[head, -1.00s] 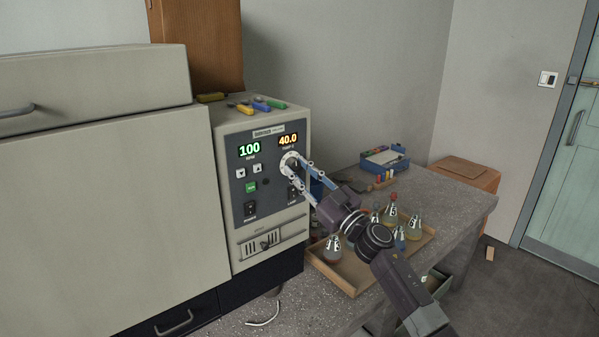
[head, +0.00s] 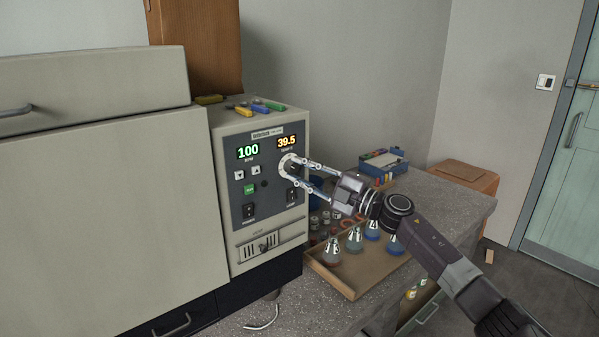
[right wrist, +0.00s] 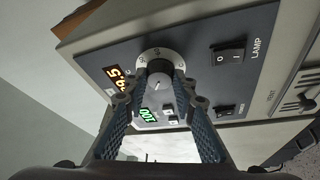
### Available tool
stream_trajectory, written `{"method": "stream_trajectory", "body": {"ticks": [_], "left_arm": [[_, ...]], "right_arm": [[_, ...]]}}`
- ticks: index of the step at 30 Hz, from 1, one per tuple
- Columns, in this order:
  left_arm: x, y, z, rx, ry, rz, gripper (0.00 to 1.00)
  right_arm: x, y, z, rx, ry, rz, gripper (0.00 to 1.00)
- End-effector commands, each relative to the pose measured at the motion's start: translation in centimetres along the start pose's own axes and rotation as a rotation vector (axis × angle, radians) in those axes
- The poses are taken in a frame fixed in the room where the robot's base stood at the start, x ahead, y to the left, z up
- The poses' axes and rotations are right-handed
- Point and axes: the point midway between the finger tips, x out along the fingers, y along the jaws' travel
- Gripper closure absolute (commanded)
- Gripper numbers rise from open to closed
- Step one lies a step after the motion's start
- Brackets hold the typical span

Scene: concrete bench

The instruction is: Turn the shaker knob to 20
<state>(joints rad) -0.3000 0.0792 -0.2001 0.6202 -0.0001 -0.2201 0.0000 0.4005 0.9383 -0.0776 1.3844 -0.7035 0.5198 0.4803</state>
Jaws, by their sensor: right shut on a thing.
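The shaker (head: 130,210) is a large cream cabinet with a dark control panel (head: 250,206) on its right part. The panel shows a green 100 and an orange 39.5. My right gripper (head: 290,165) reaches in from the right and is shut on the knob, at the upper right of the panel. The fingers hide part of the dial. My left gripper is not in view.
A wooden tray (head: 345,285) with several flasks stands on the bench (head: 440,205) under my right arm. A blue box (head: 383,163) lies farther back. A lamp switch (right wrist: 229,54) is close to the knob.

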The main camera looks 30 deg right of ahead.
Motion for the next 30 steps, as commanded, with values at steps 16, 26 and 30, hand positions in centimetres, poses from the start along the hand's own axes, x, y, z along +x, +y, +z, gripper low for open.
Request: {"method": "stream_trajectory", "body": {"ticks": [16,26,30], "left_arm": [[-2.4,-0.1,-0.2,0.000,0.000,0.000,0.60],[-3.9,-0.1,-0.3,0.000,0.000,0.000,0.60],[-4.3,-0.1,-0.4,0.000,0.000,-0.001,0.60]], "right_arm": [[0.1,0.6,-0.1,-0.475,0.024,-0.193,1.00],[0.1,0.6,-0.1,-0.679,0.034,-0.274,1.00],[0.1,0.6,-0.1,-0.728,0.036,-0.293,1.00]]}}
